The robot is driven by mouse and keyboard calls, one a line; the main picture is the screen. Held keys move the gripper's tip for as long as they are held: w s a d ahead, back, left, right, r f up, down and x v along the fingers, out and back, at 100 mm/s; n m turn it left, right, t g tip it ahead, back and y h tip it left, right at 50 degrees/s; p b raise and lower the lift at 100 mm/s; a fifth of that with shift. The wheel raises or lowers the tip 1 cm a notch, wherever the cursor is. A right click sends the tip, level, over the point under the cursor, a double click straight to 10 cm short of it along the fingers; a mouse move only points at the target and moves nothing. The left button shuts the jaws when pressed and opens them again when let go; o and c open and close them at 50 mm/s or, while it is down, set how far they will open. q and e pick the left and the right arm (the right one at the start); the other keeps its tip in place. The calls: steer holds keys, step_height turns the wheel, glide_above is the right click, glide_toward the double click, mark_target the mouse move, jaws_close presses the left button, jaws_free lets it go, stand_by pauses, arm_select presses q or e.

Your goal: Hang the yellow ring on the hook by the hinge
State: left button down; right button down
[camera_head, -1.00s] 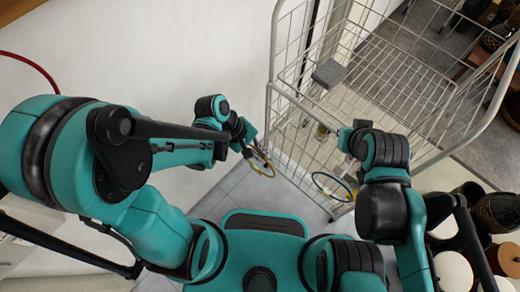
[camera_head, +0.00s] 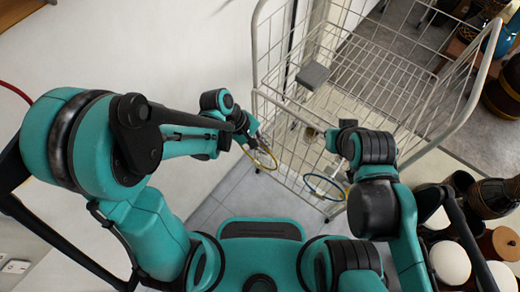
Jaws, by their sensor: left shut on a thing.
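My left gripper (camera_head: 246,143) is shut on a thin yellow ring (camera_head: 274,160), held in the air just left of the wire cage (camera_head: 256,75). The ring is tilted and apart from my right arm. A second thin ring (camera_head: 318,196), blue with some yellow, is in front of the cage, beside my right arm. What holds it up I cannot tell. My right gripper's fingers are hidden behind its own arm. The hook and hinge are too small to make out along the cage's near upright.
Several drums, one with a white head (camera_head: 451,263), crowd the lower right beside my right arm. A white wall (camera_head: 120,50) fills the left. Tiled floor (camera_head: 228,192) shows clear below my left gripper.

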arm_select(q)
steer(key=shift+w+d+f+b, duration=0.45)
steer(key=shift+w+d+b, duration=0.05)
steer(key=shift+w, duration=0.2)
steer(key=shift+w+d+f+b, duration=0.45)
steer(key=shift+w+d, duration=0.05)
steer(key=shift+w, duration=0.15)
steer(key=c, duration=1.6)
jaws_free()
steer(key=shift+c, duration=0.2)
